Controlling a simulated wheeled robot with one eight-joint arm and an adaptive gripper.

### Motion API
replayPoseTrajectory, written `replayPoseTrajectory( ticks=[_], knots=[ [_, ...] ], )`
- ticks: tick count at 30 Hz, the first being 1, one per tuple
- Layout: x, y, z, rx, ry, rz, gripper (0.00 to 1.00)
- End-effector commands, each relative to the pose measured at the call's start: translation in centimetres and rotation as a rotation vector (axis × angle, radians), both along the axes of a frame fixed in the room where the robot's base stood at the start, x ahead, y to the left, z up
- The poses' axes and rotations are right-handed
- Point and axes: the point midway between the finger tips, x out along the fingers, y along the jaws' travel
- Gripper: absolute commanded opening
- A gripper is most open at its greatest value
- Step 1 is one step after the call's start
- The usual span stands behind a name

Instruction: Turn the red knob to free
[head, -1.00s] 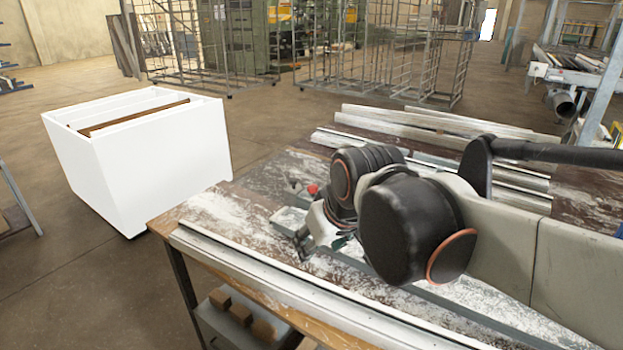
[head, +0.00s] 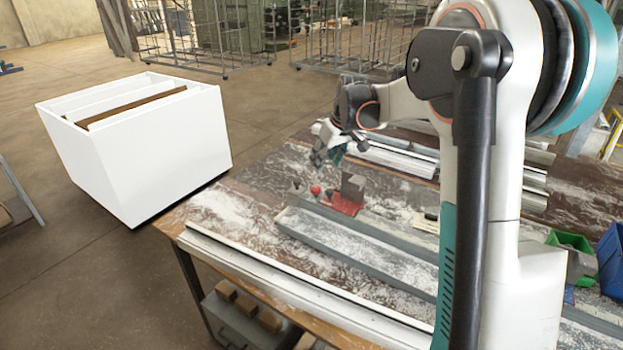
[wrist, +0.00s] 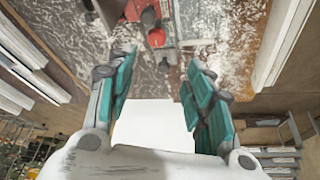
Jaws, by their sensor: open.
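The small round red knob (head: 315,190) stands on the bench beside a red clamp part (head: 347,204) and a dark grey block (head: 353,183). In the wrist view the red knob (wrist: 157,38) shows beyond the fingertips, near the top middle. My gripper (head: 322,158) hangs in the air above and a little behind the knob in the head view, apart from it. In the wrist view my gripper (wrist: 160,62) is open, with nothing between its teal fingers. The knob's exact angle is too small to tell.
A long grey profile (head: 350,245) lies in front of the knob. More profiles (head: 400,155) lie at the back of the bench. Green (head: 572,250) and blue (head: 610,262) bins stand at the right. A white container (head: 150,150) stands on the floor at the left.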

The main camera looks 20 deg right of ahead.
Motion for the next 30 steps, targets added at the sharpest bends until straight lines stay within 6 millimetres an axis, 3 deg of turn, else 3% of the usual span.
replayPoseTrajectory(
  ticks=[8, 21, 30],
  knots=[
    [1.2, -0.5, -2.1, 0.002, 0.004, 0.003, 0.48],
    [4.3, 0.2, -9.8, 0.003, 0.003, 0.002, 0.48],
    [5.6, 0.4, -12.8, 0.002, 0.002, 0.002, 0.48]
  ],
)
